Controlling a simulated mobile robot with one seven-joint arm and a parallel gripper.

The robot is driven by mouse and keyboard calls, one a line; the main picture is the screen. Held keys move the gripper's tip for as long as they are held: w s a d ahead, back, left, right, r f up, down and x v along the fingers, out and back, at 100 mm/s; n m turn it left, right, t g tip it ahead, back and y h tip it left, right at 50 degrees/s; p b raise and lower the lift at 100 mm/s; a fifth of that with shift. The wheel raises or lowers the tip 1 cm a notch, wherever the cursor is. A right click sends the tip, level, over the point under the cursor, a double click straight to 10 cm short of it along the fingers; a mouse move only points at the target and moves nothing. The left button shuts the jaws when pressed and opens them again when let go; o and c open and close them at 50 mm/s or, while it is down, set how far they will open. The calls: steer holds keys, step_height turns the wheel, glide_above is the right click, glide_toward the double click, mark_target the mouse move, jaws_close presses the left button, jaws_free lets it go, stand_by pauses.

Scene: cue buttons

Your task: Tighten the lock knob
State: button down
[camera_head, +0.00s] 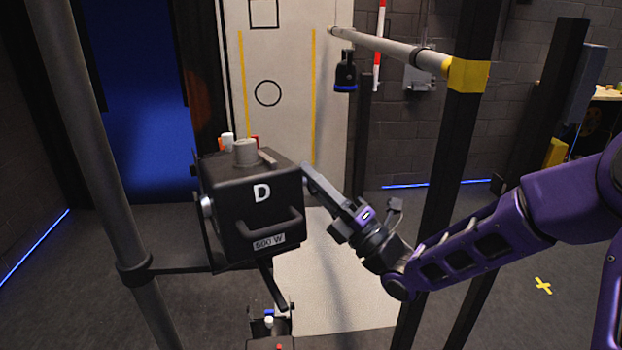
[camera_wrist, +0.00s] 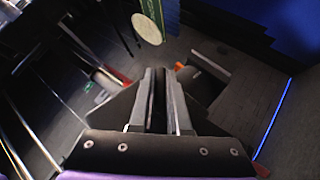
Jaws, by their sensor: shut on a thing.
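A black box-shaped lamp (camera_head: 250,205) marked "D" and "500 W" hangs in a bracket left of centre in the head view. A silver round pivot (camera_head: 207,206) shows on its left side. My gripper (camera_head: 308,170) reaches in from the right, its fingertips at the lamp's upper right side. In the wrist view my gripper (camera_wrist: 160,85) has its fingers close together, with a thin gap. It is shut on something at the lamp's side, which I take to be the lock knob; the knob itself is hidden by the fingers. A small orange piece (camera_wrist: 180,65) shows just beyond the tips.
A grey post (camera_head: 95,150) stands left of the lamp. A dark upright (camera_head: 455,150) with a yellow band stands right, behind my arm. A grey horizontal bar (camera_head: 385,45) crosses above, with a small black fixture (camera_head: 345,75) near it. Open floor lies at the lower right.

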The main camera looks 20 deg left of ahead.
steer(key=m+h+p, duration=0.1)
steer(key=h, duration=0.1)
steer(key=m+h+p, duration=0.1)
steer(key=h, duration=0.1)
steer(key=shift+s+a+m+h, duration=0.1)
steer(key=shift+s+m+h, duration=0.05)
steer(key=shift+m+h, duration=0.25)
steer(key=shift+f+m+h+p, duration=0.1)
steer(key=shift+m+h+p, duration=0.3)
steer(key=shift+h+p, duration=0.35)
steer(key=c, duration=0.9)
jaws_free()
